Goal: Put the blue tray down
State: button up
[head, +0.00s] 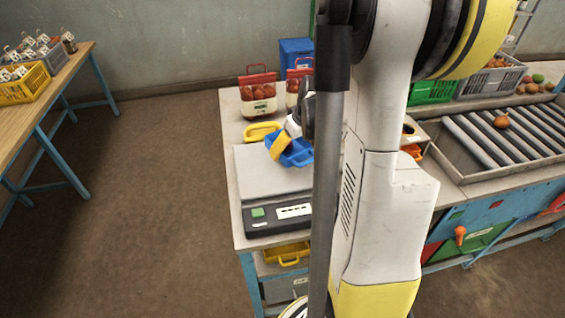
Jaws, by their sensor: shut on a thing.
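The blue tray (297,154) is at the back right corner of the weighing scale (270,172) in the head view, and it looks tilted. A yellow piece lies across its left side. My gripper (289,137) is at the tray's upper edge and is shut on it. My arm hides much of the gripper and the fingertips are hard to make out. I cannot tell whether the tray touches the scale or the table, or hangs just above. The scale's pale plate looks bare on its left and middle.
A yellow tray (262,132) lies behind the scale. Red-topped sacks of produce (258,95) and a blue box (296,52) stand farther back. A roller conveyor (505,135) and crates are on the right. A yellow bin (287,254) sits below the tabletop. The left floor is clear.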

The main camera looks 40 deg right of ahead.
aim_at(286, 154)
jog(key=shift+w+a+f, duration=0.6)
jog(key=shift+w+a, duration=0.05)
jog(key=shift+w, duration=0.1)
jog(key=shift+f, duration=0.2)
jog(key=shift+f+b, duration=0.8)
jog(key=shift+f, duration=1.05)
jog(key=shift+f, duration=0.1)
jog(key=o, duration=1)
jog(key=shift+r, duration=0.55)
jog(key=p+v, duration=0.3)
jog(key=v, duration=0.8)
jog(key=shift+s+a, duration=0.1)
jog(key=s+a+r+t, duration=0.1)
jog(key=s+a+r, duration=0.1)
jog(key=a, duration=0.7)
jog(key=s+a+r+n+t, duration=0.1)
jog(key=s+a+r, duration=0.1)
jog(key=a, duration=0.8)
jog(key=s+a+r, duration=0.3)
jog(key=a+r, duration=0.1)
jog(key=a, duration=0.5)
jog(key=shift+a+r+n+t+y, duration=0.1)
jog(key=shift+a+n+t+y, duration=0.2)
jog(key=shift+n+t, duration=0.1)
